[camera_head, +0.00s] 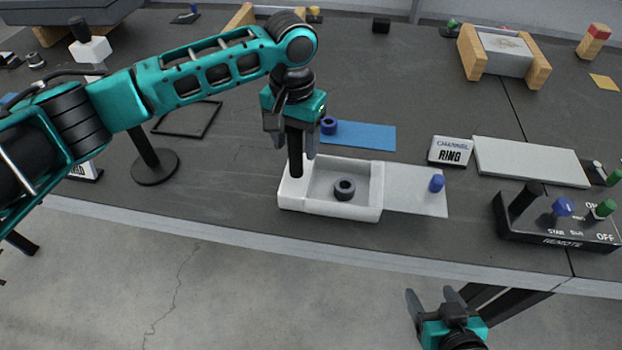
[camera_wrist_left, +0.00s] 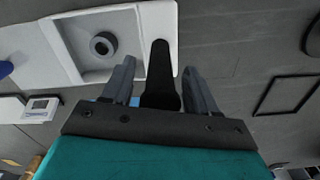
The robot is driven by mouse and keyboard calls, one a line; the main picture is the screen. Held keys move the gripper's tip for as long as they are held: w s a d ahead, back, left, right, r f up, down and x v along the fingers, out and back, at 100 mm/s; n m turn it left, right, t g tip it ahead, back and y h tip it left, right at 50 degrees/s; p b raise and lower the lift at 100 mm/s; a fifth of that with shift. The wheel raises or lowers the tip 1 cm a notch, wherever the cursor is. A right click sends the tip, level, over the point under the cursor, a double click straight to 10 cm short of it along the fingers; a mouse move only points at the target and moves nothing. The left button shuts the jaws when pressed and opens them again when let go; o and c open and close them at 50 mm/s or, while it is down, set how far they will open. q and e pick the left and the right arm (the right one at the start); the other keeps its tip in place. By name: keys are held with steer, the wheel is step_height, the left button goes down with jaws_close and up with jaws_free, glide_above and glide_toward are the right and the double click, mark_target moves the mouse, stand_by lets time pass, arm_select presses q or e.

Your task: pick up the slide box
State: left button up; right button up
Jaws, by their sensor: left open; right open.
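The slide box, a white open tray (camera_head: 331,210), stands on the dark table near its front edge. A black upright handle (camera_head: 295,160) rises from its left end. A dark ring (camera_head: 344,190) lies inside the box. A light grey plate (camera_head: 410,201) with a blue knob (camera_head: 436,184) extends from its right side. My left gripper (camera_head: 292,145) is open above the left end, its fingers on either side of the handle. The left wrist view shows the box (camera_wrist_left: 165,22) and the handle (camera_wrist_left: 160,80) between the open fingers. My right gripper (camera_head: 435,297) is open and empty, in front of the table edge.
A blue mat (camera_head: 362,136) lies behind the box. A remote box (camera_head: 545,232) with levers stands at the right front. A black post on a round base (camera_head: 155,168) is at the left.

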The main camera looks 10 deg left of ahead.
arm_select(q)
steer(key=shift+c, duration=0.3)
jaws_close()
stand_by(0.3)
